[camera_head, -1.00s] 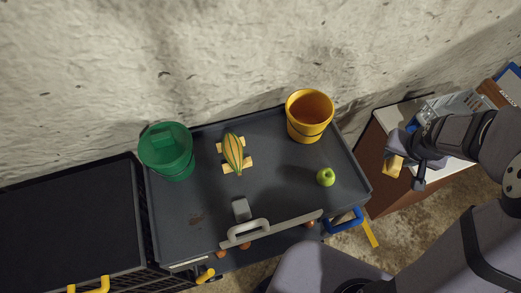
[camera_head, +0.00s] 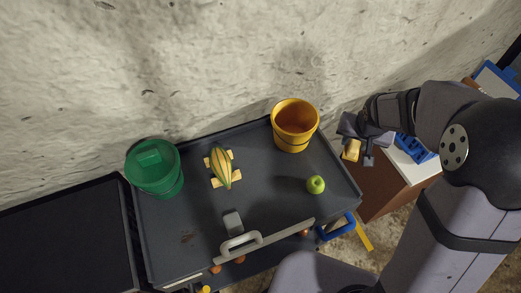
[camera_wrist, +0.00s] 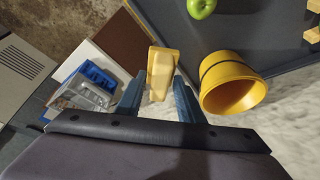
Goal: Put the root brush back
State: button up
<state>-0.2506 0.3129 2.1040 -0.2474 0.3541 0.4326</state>
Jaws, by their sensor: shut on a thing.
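My gripper (camera_head: 362,148) is shut on a pale yellow block-shaped piece, which I take as the root brush (camera_head: 350,150). In the wrist view the brush (camera_wrist: 162,72) sits between the two blue-grey fingers (camera_wrist: 158,92), its far end sticking out beyond them. The brush is held in the air, just right of the dark tray and the yellow bucket (camera_head: 295,127). In the wrist view the yellow bucket (camera_wrist: 228,84) is right of the fingers, apart from the brush. No bristles can be made out. The green bucket (camera_head: 154,168) stands at the tray's left, with a green block inside.
The dark tray (camera_head: 200,215) holds a green apple (camera_head: 316,184), a striped squash (camera_head: 221,167) on a wooden stand and a small grey block (camera_head: 232,222). A brown-sided cabinet (camera_head: 385,190) with a blue crate (camera_wrist: 93,82) stands right of it. The tray's middle has free room.

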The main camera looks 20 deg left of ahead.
jog(key=s+a+f+n, duration=0.1)
jog(key=s+a+n, duration=0.15)
jog(key=a, duration=2.25)
jog(key=w+a+f+n+g+y+b, duration=0.1)
jog(key=a+f+n+b, duration=0.4)
jog(key=b, duration=0.6)
jog(key=shift+w+a+n+y, duration=0.35)
jog(key=shift+a+n+y, duration=0.2)
jog(key=shift+a+y, duration=0.25)
jog(key=shift+f, duration=0.15)
jog(key=shift+f+p, duration=1.05)
jog(key=shift+f, duration=3.9)
jog(key=shift+f, duration=0.2)
jog(key=o, duration=1.1)
